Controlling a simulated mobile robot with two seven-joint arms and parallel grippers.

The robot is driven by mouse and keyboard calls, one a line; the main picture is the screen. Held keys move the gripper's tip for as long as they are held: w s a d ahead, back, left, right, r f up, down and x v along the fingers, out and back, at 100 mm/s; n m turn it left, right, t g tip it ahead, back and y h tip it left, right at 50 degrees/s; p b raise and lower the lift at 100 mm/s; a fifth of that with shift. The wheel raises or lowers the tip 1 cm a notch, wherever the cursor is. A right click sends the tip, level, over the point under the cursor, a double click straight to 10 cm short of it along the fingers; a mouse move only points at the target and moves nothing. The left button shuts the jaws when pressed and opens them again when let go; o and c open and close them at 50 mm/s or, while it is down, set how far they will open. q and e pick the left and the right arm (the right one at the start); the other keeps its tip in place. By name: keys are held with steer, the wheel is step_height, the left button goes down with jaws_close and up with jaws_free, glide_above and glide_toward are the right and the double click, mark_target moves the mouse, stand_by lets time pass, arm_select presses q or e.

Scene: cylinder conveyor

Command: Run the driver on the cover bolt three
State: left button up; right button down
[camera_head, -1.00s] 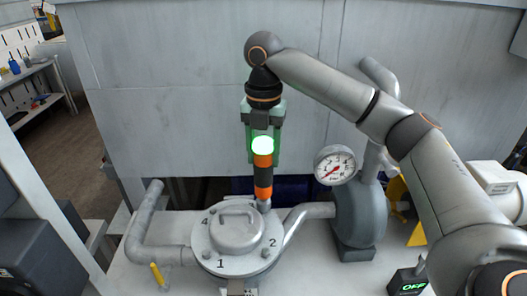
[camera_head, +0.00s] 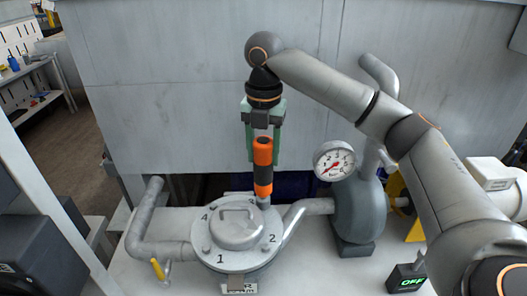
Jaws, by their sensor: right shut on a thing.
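My right gripper (camera_head: 263,145) hangs fingers-down over the back of the round grey cover (camera_head: 224,262). It is shut on an upright orange and black driver (camera_head: 264,172). The driver's lower end is at the back rim of the cover, by the bolt there. The 3 beside it is only partly readable, and I cannot tell whether tip and bolt touch. No light shows on the driver's top. My left gripper is not in view.
A pressure gauge (camera_head: 334,161) and a grey pump body (camera_head: 358,212) stand right of the cover, with a pipe joining them to it. A bent pipe (camera_head: 142,225) with a yellow-handled valve (camera_head: 157,269) is at left. A grey wall (camera_head: 170,90) stands behind.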

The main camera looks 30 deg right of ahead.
mark_target(263, 139)
steer(key=shift+a+f, duration=0.1)
steer(key=shift+f, duration=0.05)
stand_by(0.5)
steer(key=shift+w+r, duration=0.1)
steer(key=shift+r, duration=1.8)
